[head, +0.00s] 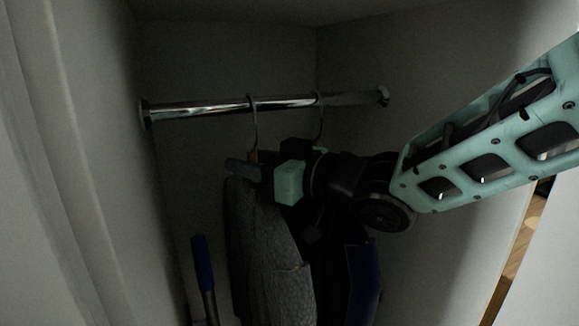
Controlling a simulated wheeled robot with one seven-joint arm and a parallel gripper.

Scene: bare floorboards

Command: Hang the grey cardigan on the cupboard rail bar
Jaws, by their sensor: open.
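The grey cardigan (265,255) hangs inside the dark cupboard on a hanger, below the rail bar (195,110). The metal hook (254,122) above it curves over the shiny bar. My gripper (250,168) is open at the top of the cardigan, just below the hook. Its dark fingers and mint-green block overlap the hanger's shoulder area. Whether the fingers still touch the hanger cannot be told. My wrist hides part of the hanger and the space behind it.
A second hook (320,118) is on the bar to the right, with a dark blue garment (362,275) below, partly behind my wrist. A blue-handled pole (203,262) stands at lower left. Cupboard walls are close on both sides. The bar's left part is free.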

